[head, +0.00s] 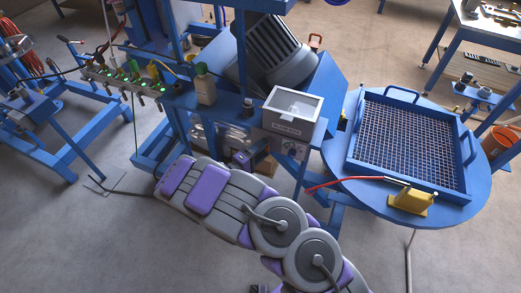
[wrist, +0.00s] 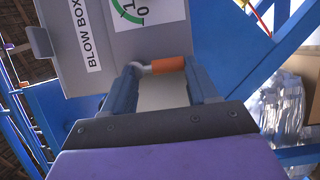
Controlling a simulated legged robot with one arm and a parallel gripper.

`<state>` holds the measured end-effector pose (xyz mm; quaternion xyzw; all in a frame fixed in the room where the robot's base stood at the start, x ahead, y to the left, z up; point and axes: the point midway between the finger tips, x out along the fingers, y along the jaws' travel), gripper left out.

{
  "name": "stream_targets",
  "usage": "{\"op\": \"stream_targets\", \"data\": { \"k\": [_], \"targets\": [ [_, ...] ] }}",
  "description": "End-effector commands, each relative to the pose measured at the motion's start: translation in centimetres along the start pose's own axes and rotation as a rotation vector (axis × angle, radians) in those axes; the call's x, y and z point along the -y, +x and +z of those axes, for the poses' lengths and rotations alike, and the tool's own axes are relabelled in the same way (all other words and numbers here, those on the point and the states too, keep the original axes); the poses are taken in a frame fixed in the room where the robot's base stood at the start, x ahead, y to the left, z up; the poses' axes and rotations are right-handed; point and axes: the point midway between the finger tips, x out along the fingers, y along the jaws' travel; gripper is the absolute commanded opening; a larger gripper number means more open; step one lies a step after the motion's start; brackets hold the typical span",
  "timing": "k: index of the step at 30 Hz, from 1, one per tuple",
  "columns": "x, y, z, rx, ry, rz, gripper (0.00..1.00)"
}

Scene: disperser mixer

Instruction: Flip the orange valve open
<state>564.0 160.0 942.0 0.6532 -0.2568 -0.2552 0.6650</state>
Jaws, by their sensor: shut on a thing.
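The orange valve (wrist: 168,65) is a short orange handle with a pale grey rounded end, lying roughly crosswise in the wrist view. It is just below the underside of the grey box labelled "BLOW BOX" (wrist: 120,52). My gripper (wrist: 161,76) has one finger on each side of the handle and is shut on it. In the head view the box (head: 290,126) is mounted at the front of the blue machine. My arm reaches up to below it, and the valve cannot be made out there.
A green and white dial label (wrist: 135,8) is on the box. Blue frame beams (wrist: 265,55) stand close on the right. A round blue table (head: 455,207) with a grid tray (head: 400,196) and a yellow block (head: 411,201) is right of my arm. Open floor (head: 80,235) lies left.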

Motion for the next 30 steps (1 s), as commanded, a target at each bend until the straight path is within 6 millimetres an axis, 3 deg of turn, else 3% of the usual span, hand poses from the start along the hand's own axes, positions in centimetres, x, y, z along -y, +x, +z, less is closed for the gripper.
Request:
{"op": "stream_targets", "data": {
  "k": [5,6,14,23,30],
  "targets": [
    [0.4,-0.1,0.1,0.000,-0.004,-0.009,0.28],
    [0.4,-0.1,0.1,0.000,-0.004,-0.009,0.59],
    [0.2,-0.1,0.1,0.000,-0.001,-0.005,0.84],
    [0.0,-0.3,0.2,-0.001,0.002,-0.003,0.84],
    [0.0,-3.8,0.0,-0.006,0.002,-0.004,0.84]
  ]
}}
